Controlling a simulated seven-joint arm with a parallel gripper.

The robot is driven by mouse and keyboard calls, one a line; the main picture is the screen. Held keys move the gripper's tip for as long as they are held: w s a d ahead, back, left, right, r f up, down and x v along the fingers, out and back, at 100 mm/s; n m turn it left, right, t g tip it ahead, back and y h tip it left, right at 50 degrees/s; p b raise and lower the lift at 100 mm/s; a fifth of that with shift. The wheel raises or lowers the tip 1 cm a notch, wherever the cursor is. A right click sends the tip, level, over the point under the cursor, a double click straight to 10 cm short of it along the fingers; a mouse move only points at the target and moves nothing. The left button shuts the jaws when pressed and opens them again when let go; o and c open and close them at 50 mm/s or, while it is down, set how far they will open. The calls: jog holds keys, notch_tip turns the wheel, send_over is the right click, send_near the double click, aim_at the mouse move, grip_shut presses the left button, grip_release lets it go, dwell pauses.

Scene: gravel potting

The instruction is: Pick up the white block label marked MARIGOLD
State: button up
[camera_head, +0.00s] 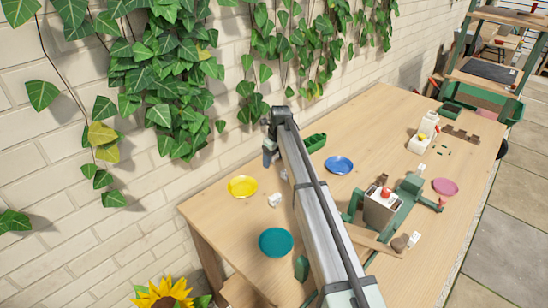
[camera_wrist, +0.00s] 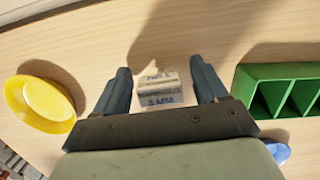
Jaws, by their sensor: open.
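In the wrist view a small white block (camera_wrist: 158,89) with dark lettering lies on the wooden table between my fingers. The lettering is too blurred to read surely, so I cannot confirm that it says MARIGOLD. My gripper (camera_wrist: 162,82) is open, with one dark finger on each side of the block and visible gaps to it. In the head view my gripper (camera_head: 268,156) is low over the table near the wall, partly hidden by my arm. A white block (camera_head: 274,200) shows beside the yellow saucer; I cannot tell whether it is the same one.
A yellow saucer (camera_wrist: 42,103) is left of my gripper; a green compartment tray (camera_wrist: 285,90) is close on the right. A blue saucer (camera_head: 339,165) and teal saucer (camera_head: 276,242) stand nearby. Other white blocks (camera_head: 414,239) and a machine with a red knob (camera_head: 383,204) are further right.

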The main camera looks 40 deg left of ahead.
jog(key=shift+c, duration=0.4)
jog(key=c, duration=0.9)
jog(key=shift+c, duration=0.2)
jog(key=shift+d+r, duration=0.1)
jog(key=shift+r, duration=0.05)
